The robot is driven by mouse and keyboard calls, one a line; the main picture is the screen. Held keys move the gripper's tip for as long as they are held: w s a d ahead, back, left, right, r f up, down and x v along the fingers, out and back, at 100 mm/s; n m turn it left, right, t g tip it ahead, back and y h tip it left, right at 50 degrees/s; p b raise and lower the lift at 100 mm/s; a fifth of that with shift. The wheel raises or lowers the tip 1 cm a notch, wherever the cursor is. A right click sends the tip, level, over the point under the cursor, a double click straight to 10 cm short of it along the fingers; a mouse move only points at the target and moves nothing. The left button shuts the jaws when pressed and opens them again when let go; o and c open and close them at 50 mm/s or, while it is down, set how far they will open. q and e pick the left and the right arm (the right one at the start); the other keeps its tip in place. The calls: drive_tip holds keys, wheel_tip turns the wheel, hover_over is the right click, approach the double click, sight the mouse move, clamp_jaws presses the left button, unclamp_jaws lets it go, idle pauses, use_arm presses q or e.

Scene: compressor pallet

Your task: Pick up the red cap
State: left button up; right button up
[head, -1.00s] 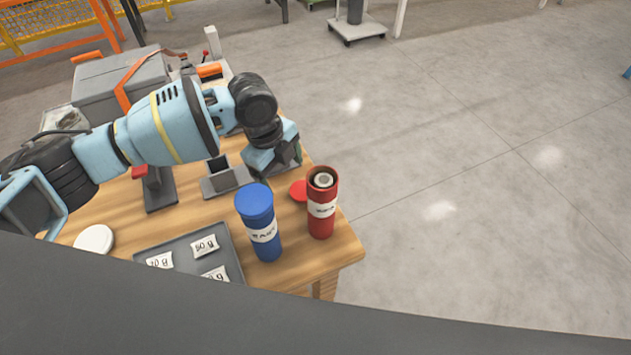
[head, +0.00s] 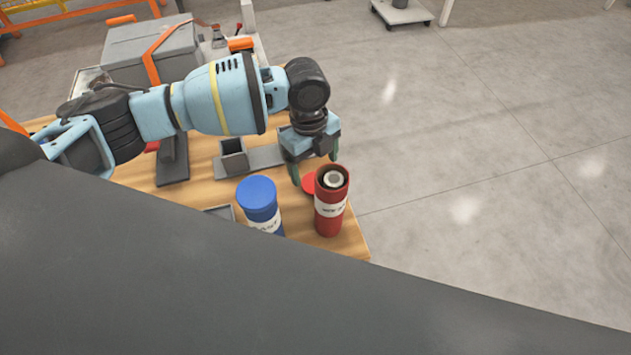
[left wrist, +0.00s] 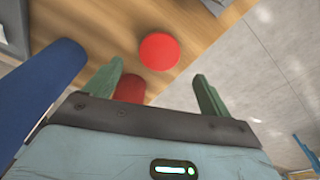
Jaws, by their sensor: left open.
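The red cap (head: 310,184) lies flat on the wooden table, just behind and left of the open red canister (head: 331,204). In the left wrist view the cap (left wrist: 159,51) shows whole as a round red disc, beyond the fingertips and between their lines. My left gripper (head: 314,172) is over the table's right part, close above the cap. In the left wrist view its two green fingers (left wrist: 158,85) are apart with nothing held. Part of the red canister (left wrist: 129,88) shows between them. My right gripper is not in view.
A blue lidded canister (head: 260,205) stands left of the red one. It shows in the left wrist view (left wrist: 45,90) beside the left finger. A grey holder (head: 233,156) sits behind. The table's right edge is close, with open floor (head: 480,150) beyond.

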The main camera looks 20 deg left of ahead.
sight(314, 182)
use_arm(q)
drive_tip(key=shift+s+f, duration=0.1)
drive_tip(key=shift+f, duration=2.65)
drive_tip(key=c, duration=1)
